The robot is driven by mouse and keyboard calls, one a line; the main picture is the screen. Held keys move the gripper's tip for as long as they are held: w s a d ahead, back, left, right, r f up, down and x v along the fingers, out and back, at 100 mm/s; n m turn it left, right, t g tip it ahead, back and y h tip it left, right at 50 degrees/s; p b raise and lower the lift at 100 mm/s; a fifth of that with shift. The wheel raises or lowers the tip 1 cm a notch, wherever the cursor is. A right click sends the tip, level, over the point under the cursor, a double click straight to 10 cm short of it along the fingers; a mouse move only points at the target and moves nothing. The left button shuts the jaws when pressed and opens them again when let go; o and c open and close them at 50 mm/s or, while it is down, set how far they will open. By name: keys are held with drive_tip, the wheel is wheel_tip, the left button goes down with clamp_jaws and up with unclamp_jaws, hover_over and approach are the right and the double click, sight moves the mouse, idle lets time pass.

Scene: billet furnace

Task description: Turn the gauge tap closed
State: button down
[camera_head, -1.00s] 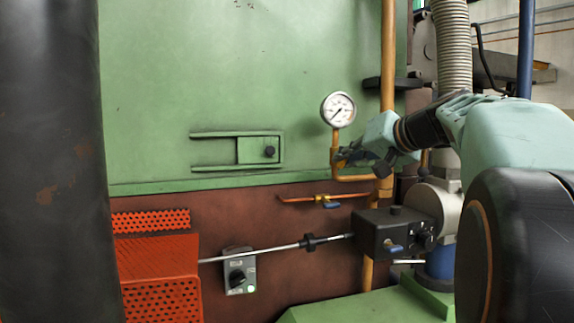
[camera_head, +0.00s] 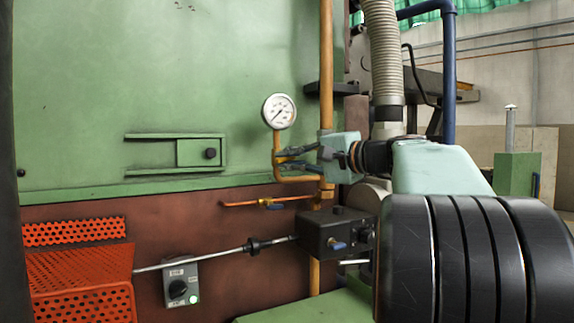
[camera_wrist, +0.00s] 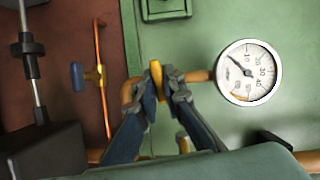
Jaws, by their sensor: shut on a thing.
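The round white pressure gauge (camera_head: 279,110) stands on a copper pipe against the green furnace wall. It also shows at the right of the wrist view (camera_wrist: 249,72). The gauge tap's small yellow handle (camera_wrist: 155,76) sits on the pipe just below the gauge. My gripper (camera_head: 280,157) reaches in from the right to the tap. In the wrist view, my gripper's two fingertips (camera_wrist: 160,82) are closed on either side of the yellow handle. The fingers hide much of the tap body, so its exact turn angle is hard to tell.
A second tap with a blue handle (camera_head: 271,206) is on a thin copper pipe below. A black box (camera_head: 333,234) with a rod, a grey switch box (camera_head: 181,283) and an orange perforated guard (camera_head: 80,278) are lower down. A thick copper pipe (camera_head: 327,75) stands behind my gripper.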

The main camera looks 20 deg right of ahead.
drive_tip(key=shift+m+t+b, duration=0.3)
drive_tip(key=shift+m, duration=0.4)
drive_tip(key=c, duration=2)
unclamp_jaws()
drive_tip(key=shift+c, duration=0.2)
drive_tip(key=v, duration=1.2)
drive_tip(key=shift+d+f, duration=0.15)
